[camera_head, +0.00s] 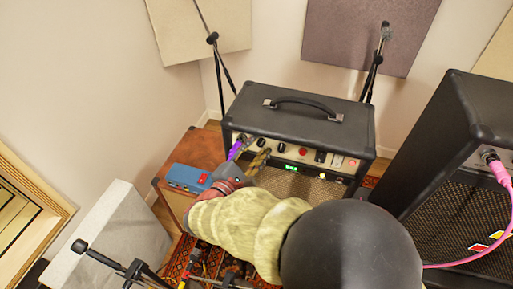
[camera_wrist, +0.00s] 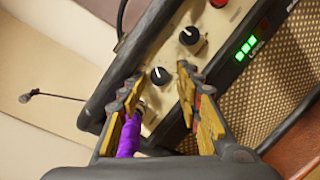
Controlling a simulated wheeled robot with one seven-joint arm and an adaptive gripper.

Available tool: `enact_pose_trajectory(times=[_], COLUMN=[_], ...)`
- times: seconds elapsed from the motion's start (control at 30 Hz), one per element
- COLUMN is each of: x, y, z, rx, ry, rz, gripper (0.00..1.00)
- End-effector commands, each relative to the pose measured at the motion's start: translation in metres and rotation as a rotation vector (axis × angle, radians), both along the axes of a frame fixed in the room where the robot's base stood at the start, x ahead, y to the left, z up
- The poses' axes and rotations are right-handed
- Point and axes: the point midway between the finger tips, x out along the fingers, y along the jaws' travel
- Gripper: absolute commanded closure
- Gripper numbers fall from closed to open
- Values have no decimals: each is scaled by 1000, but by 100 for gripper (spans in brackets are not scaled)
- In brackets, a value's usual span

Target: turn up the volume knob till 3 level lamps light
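The amp (camera_head: 300,115) is a black box with a cream control panel. In the wrist view a black volume-type knob (camera_wrist: 160,76) with a white pointer line sits between the tips of my gripper (camera_wrist: 161,75). The yellow-padded fingers are apart, with visible gaps on both sides of the knob. A second black knob (camera_wrist: 189,35) is further along the panel. The level lamps (camera_wrist: 245,48) show three green lit blocks; they also glow green in the head view (camera_head: 291,168). In the head view my gripper (camera_head: 249,157) is at the panel's left end, partly covering it.
A purple cable (camera_wrist: 128,137) runs close by the left finger. A blue box (camera_head: 188,178) sits on a brown cabinet at left. A larger black amp (camera_head: 455,140) with a pink cable stands at right. Microphone stands (camera_head: 218,65) rise behind the amp.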

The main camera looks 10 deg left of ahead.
Motion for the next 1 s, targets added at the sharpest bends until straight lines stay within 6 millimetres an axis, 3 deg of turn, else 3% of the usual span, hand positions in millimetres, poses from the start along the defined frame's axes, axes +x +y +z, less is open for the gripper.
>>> enact_pose_trajectory(times=[0.37,0.73,1.0], x=[-7,-58,-76], y=[3,17,21], z=[2,6,7], rx=[2,-1,0], ry=[-3,0,0], rz=[2,4,0], gripper=[64,64,64])
